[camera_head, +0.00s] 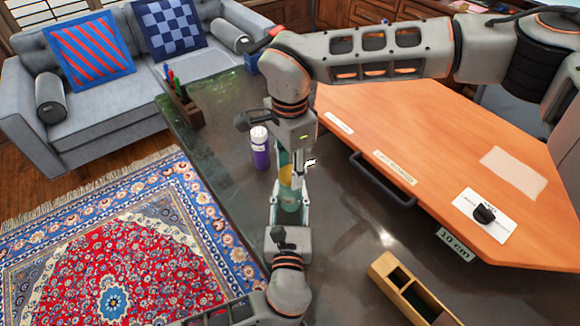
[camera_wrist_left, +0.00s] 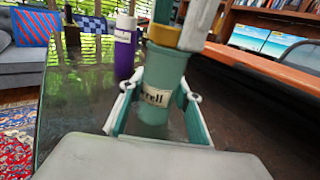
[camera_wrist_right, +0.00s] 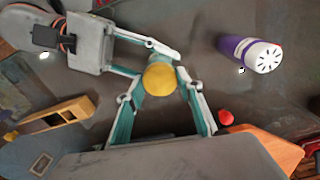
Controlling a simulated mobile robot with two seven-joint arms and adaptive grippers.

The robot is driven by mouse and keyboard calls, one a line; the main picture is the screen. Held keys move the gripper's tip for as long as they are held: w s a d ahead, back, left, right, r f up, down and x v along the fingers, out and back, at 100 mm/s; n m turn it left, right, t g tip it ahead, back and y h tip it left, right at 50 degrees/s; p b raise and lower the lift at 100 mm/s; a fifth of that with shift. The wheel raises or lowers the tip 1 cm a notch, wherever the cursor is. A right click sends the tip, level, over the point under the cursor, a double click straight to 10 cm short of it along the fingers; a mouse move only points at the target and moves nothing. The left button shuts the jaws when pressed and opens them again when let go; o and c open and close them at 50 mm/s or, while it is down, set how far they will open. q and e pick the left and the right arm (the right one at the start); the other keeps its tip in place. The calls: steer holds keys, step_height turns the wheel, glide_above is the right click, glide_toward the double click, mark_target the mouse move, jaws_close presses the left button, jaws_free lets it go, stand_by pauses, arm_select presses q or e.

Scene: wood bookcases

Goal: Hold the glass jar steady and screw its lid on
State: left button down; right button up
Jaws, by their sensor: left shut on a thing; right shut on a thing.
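The glass jar (camera_head: 289,200) is greenish, with a pale label, and stands upright; it also shows in the left wrist view (camera_wrist_left: 160,75). My left gripper (camera_wrist_left: 158,95) is shut on its body, one finger on each side. The yellow-gold lid (camera_wrist_right: 159,78) sits at the jar's mouth, and shows in the left wrist view (camera_wrist_left: 178,37) right above the glass. My right gripper (camera_wrist_right: 160,88) comes from above and is shut on the lid, with a finger on either side. I cannot tell how far the lid is threaded.
A purple bottle with a white top (camera_head: 260,148) stands close behind the jar. A pen holder (camera_head: 180,103) is at the far left of the dark table (camera_head: 225,130). An orange panel (camera_head: 440,130) with a black handle is at right, a wooden box (camera_head: 412,292) at front right.

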steer(key=m, duration=1)
steer(key=shift+m, duration=0.3)
steer(key=m, duration=1)
steer(key=shift+m, duration=0.3)
steer(key=m, duration=0.5)
steer(key=shift+m, duration=0.3)
steer(key=m, duration=0.5)
steer(key=shift+f, duration=0.1)
steer(key=m, duration=0.5)
steer(key=shift+m, duration=0.4)
steer(key=m, duration=0.4)
steer(key=o, duration=1.1)
